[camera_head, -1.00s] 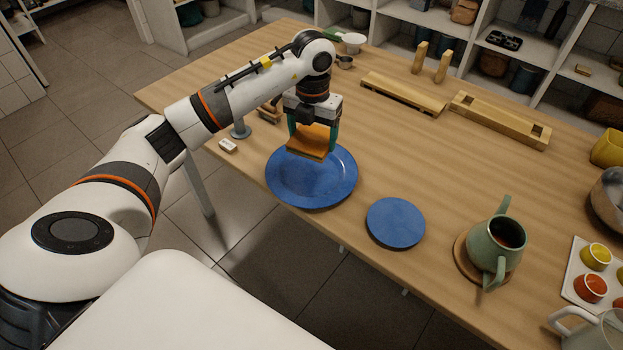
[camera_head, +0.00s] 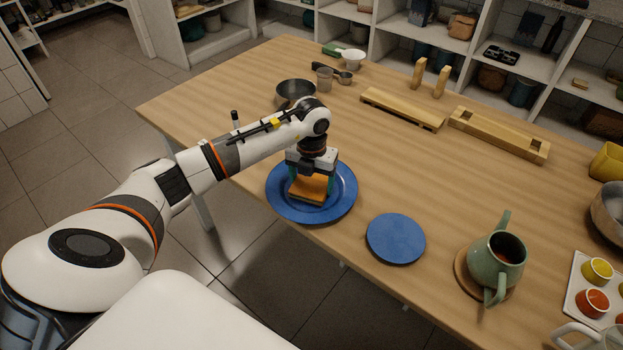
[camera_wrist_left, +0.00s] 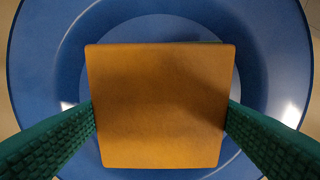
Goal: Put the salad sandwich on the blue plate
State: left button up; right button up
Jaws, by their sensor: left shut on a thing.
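The salad sandwich (camera_head: 309,189) is a square, orange-brown slab, with its top filling the middle of the left wrist view (camera_wrist_left: 160,105). My left gripper (camera_head: 313,181) is shut on it, with a green finger at each side. The blue plate (camera_head: 345,196) is directly below and around the sandwich in the head view, and its rim shows around it in the left wrist view (camera_wrist_left: 35,70). I cannot tell whether the sandwich touches the plate. My right gripper is not in view.
A flat blue disc (camera_head: 396,239) lies right of the plate. A green two-handled mug (camera_head: 494,262) stands on a round wooden coaster further right. A dark bowl (camera_head: 295,92) and small cups stand behind my left arm. Wooden racks (camera_head: 403,108) lie at the back.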

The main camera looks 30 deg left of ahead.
aim_at(312, 182)
pick_arm(q)
jog(key=shift+f, duration=0.15)
jog(key=o, duration=1)
jog(key=shift+r, duration=0.25)
notch_tip(312, 182, up, 12)
jog(key=shift+b, duration=0.35)
